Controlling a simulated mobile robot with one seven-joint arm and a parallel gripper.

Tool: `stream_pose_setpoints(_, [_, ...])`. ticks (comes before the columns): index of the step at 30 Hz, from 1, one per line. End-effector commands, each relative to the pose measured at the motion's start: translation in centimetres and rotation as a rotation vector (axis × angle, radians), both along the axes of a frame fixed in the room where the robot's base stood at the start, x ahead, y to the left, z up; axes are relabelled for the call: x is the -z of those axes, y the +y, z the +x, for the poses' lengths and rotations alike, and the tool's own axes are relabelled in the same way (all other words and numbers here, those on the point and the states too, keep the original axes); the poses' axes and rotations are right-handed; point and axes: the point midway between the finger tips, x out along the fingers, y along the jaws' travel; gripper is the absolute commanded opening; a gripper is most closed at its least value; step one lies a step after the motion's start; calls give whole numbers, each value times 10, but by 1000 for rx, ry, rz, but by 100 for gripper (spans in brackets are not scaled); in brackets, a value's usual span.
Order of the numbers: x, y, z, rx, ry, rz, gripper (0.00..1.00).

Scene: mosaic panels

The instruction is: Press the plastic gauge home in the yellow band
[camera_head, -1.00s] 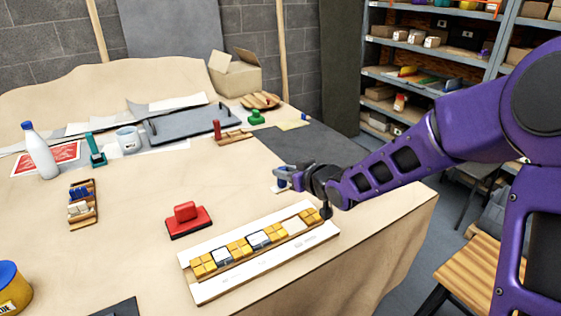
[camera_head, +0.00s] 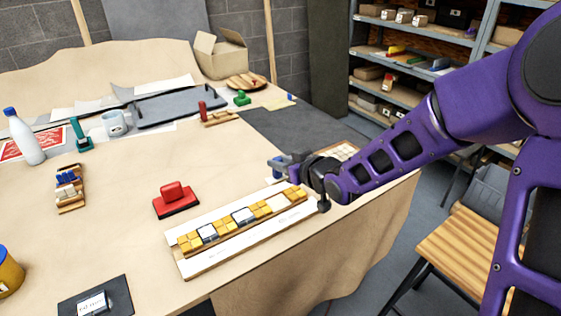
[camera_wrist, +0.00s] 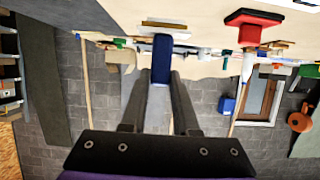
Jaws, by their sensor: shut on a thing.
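My gripper (camera_head: 284,165) is shut on a small blue block (camera_wrist: 162,58), which I take to be the plastic gauge. In the wrist view the block sits between the two dark fingertips. In the head view it is small and partly hidden by the gripper. The yellow band (camera_head: 225,225) is a row of yellow tiles with blue-edged white tiles among them, on a white panel (camera_head: 205,265) near the table's front edge. A pale, bare-looking stretch (camera_head: 277,203) shows near its right end.
A tile rack (camera_head: 70,188), bottle (camera_head: 24,138), mug (camera_head: 114,123) and grey tray (camera_head: 182,106) are farther off. A wooden stool (camera_head: 455,255) stands beyond the right table edge. Table left of the panel is mostly clear.

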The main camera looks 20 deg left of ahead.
Motion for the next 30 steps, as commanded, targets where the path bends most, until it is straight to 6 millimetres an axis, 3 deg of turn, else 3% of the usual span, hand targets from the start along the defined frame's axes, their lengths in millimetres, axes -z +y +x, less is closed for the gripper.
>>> stream_pose_setpoints(15, [48, 0, 0, 0, 1, 1, 0])
stream_pose_setpoints(30, [53, 0, 0, 0, 0, 0, 0])
